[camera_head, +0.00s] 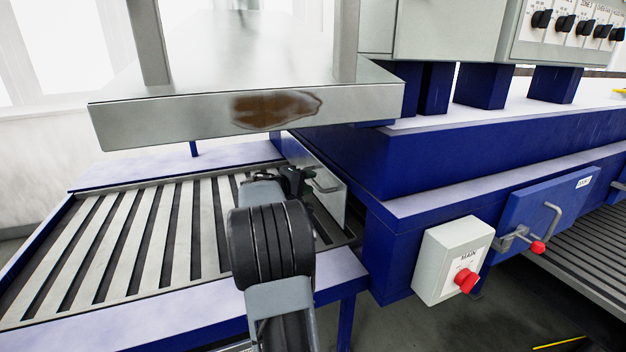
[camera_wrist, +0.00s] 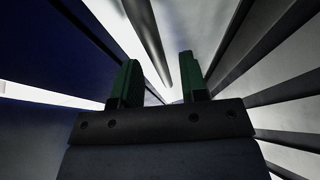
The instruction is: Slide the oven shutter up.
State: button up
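The oven shutter (camera_head: 334,203) is a pale grey plate at the mouth of the blue oven, above the slatted conveyor, with a bar handle (camera_head: 326,186) on its face. My gripper (camera_head: 296,178) is close to the handle, just left of it in the head view. In the wrist view, the two green-lined fingers of my gripper (camera_wrist: 159,72) stand apart. A smooth grey bar, which looks like the handle (camera_wrist: 147,35), runs between and beyond them without visible contact. My arm hides part of the conveyor and the shutter's lower left.
A steel hood (camera_head: 350,105) with a brown stain overhangs the conveyor (camera_head: 110,245) close above my gripper. The blue oven body (camera_head: 440,160) stands right of it. A grey switch box (camera_head: 440,262) with a red knob and a blue door (camera_head: 530,215) with a latch are farther right.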

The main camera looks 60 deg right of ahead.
jog(key=shift+x, duration=1.25)
jog(key=shift+c, duration=0.4)
grip_shut()
